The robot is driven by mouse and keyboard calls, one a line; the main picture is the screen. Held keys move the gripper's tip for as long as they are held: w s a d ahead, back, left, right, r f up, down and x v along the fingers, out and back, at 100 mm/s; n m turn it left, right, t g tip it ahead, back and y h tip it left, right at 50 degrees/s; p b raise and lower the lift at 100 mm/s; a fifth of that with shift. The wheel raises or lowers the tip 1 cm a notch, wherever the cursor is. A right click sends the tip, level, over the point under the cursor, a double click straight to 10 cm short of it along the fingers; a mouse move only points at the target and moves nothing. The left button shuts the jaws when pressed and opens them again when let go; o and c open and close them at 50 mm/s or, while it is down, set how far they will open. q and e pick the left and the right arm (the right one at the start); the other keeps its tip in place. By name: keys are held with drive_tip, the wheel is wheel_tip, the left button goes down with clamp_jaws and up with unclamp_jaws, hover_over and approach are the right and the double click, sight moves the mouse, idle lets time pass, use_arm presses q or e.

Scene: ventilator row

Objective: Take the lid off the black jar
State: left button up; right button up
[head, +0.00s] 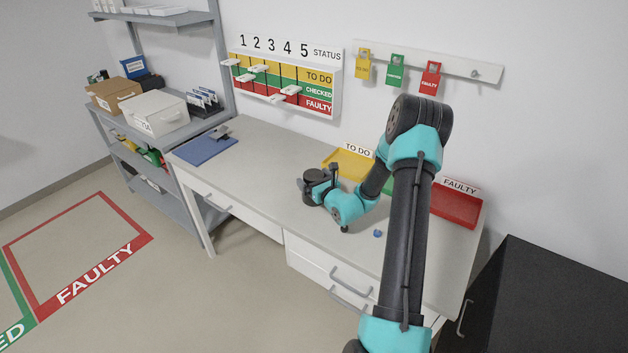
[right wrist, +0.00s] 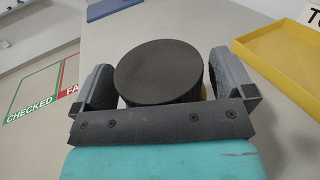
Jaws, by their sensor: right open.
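The black jar (head: 316,176) stands on the table, mostly hidden behind my right arm's end in the head view. In the right wrist view its round, flat black lid (right wrist: 158,72) fills the space between the fingers. My right gripper (right wrist: 162,78) is open, with one finger on each side of the lid and a small gap showing beside it. In the head view the right gripper (head: 318,187) is at the jar, low over the table. The lower body of the jar is hidden by the gripper. My left gripper is not in view.
A yellow tray (head: 345,160) stands behind the jar, and a red tray (head: 456,208) is at the right. A small blue object (head: 377,233) lies near the front edge. A blue mat (head: 205,150) lies at the left. The table (head: 262,170) between mat and jar is clear.

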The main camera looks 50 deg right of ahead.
drive_tip(key=v, duration=1.2)
idle(0.3)
